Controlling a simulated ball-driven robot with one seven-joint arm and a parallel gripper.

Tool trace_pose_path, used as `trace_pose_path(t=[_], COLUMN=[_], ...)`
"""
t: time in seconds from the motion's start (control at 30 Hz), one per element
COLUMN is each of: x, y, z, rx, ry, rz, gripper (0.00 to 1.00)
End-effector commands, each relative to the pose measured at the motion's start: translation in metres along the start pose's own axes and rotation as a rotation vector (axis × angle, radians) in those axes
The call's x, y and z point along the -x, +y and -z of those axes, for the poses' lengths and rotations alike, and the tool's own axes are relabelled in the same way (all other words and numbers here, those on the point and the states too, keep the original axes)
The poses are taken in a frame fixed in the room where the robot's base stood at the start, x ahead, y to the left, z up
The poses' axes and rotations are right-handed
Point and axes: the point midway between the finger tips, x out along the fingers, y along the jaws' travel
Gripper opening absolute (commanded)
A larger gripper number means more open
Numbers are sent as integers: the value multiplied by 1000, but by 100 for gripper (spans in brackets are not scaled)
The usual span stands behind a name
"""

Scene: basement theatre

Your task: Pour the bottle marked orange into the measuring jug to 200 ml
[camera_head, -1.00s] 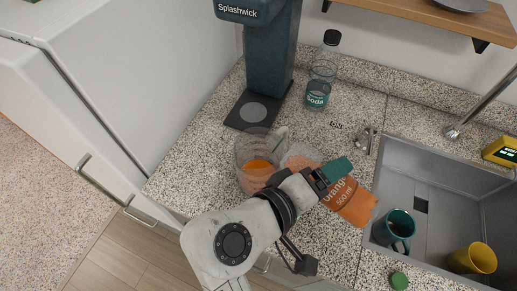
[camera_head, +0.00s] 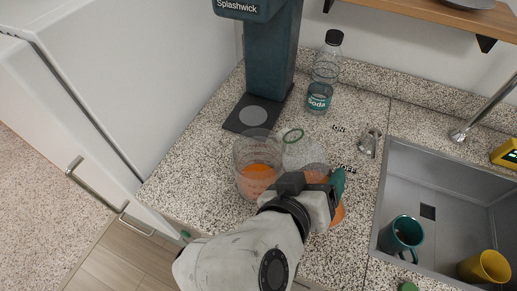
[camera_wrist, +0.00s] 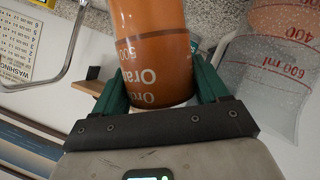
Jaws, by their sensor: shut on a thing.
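The measuring jug (camera_head: 257,180) is clear and stands on the speckled counter with orange liquid in its lower part. In the wrist view the jug (camera_wrist: 275,85) shows red marks, among them 400 and 600 ml; I cannot read the exact liquid level. My gripper (camera_head: 318,190) is shut on the bottle marked orange (camera_head: 338,214), just right of the jug. Its clear upper part (camera_head: 305,152) and green-ringed mouth lean slightly toward the jug. My gripper mostly hides its label in the head view. In the wrist view the bottle (camera_wrist: 155,60) sits between the fingers, its lettering upside down. No stream shows.
A soda bottle (camera_head: 321,80) and a teal Splashwick machine (camera_head: 268,65) stand behind. The sink (camera_head: 440,185) at right holds a teal mug (camera_head: 401,236) and a yellow mug (camera_head: 485,266). A green cap (camera_head: 408,286) lies at the bottom edge. A shelf (camera_head: 440,12) hangs above.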

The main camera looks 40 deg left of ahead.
Motion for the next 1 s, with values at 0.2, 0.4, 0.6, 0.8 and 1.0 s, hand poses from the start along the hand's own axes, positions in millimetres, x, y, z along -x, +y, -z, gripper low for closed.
trace_pose_path(t=[0.2,0.4,0.6,0.8,1.0], x=[-13,-11,0,3,2], y=[-13,-11,0,3,1], z=[-21,-17,0,5,6], rx=[-130,-210,-285,-371,-471], ry=[38,63,84,108,138], rz=[53,85,116,152,193], gripper=[22,22,22,22,22])
